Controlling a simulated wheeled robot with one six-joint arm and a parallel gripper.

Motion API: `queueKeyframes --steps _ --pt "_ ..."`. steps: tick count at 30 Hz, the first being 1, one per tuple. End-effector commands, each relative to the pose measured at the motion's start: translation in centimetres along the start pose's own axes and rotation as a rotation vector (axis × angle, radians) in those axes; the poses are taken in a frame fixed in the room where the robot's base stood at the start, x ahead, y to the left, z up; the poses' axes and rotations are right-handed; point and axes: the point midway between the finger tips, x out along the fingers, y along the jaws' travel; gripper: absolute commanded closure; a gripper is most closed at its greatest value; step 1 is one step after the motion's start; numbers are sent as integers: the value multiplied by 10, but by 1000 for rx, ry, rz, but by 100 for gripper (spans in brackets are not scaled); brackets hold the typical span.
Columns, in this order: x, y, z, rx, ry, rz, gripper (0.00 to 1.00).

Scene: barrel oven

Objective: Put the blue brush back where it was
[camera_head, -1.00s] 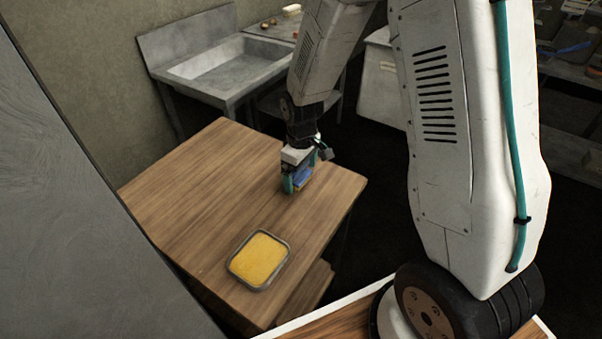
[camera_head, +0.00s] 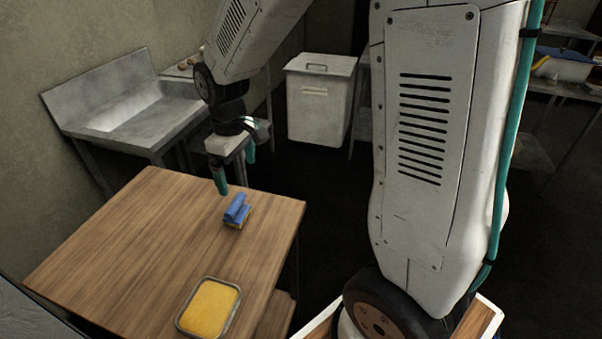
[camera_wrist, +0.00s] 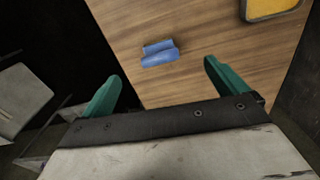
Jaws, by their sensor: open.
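The blue brush (camera_head: 237,209) stands on the wooden table (camera_head: 140,235) near its far right edge, its blue handle up and a yellowish strip below. It also shows in the wrist view (camera_wrist: 160,53), beyond the fingertips. My gripper (camera_head: 236,172) is open and empty, with its two teal fingers spread above and behind the brush in the head view. In the wrist view my gripper (camera_wrist: 158,82) shows a clear gap between its fingers, and the brush is apart from both.
A metal tray with a yellow filling (camera_head: 209,307) lies at the table's near right. A steel sink (camera_head: 125,112) stands behind the table, and a lidded white bin (camera_head: 320,105) stands at the back. The left part of the tabletop is clear.

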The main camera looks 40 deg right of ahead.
Motion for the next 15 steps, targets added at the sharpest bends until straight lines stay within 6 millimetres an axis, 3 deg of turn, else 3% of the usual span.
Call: queueKeyframes --steps 1,6,12,15 --pt "-20 -5 13 32 15 8 2" --pt "-71 -26 66 163 39 18 2" --pt "-110 -56 132 317 67 27 2" --pt "-120 -71 163 389 79 29 2"
